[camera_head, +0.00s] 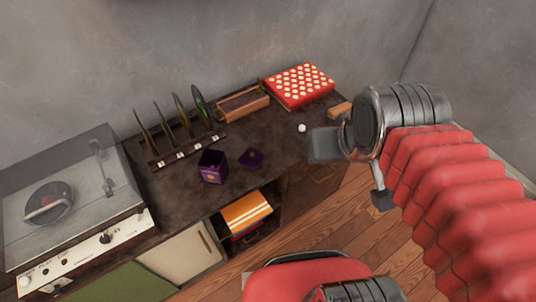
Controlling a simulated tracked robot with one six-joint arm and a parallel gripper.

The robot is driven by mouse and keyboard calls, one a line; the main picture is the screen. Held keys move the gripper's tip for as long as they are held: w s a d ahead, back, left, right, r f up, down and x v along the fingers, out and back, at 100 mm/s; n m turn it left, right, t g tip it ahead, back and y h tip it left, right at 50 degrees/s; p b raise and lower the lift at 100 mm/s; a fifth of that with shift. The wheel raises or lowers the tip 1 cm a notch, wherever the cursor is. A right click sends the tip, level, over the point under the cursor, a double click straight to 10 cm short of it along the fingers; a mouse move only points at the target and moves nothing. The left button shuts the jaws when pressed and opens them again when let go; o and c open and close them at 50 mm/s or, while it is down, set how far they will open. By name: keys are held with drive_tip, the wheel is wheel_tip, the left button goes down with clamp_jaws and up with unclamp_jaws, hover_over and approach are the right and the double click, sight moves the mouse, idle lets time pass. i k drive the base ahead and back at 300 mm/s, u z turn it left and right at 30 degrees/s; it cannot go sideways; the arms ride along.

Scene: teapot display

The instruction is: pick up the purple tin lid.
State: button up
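The purple tin lid (251,158) lies on the dark countertop, a small flat square with a yellowish mark. It is just right of the open purple tin (211,168), apart from it, and nothing covers it. My gripper (354,172) is in the right half of the picture, to the right of the lid and apart from it. Its two grey fingers are spread apart, and nothing shows between them.
A rack with upright discs (180,145) stands behind the tin. A wooden crate (242,104), a red box with pale dots (300,85) and a small white ball (302,128) are farther right. A turntable (75,200) fills the left. Orange-striped items (246,212) sit below the counter's front edge.

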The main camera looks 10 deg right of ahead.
sight(252, 157)
drive_tip(key=z, duration=0.3)
drive_tip(key=k, duration=1.15)
drive_tip(key=u, duration=1.6)
drive_tip(key=i, duration=1)
drive_tip(key=u, duration=0.05)
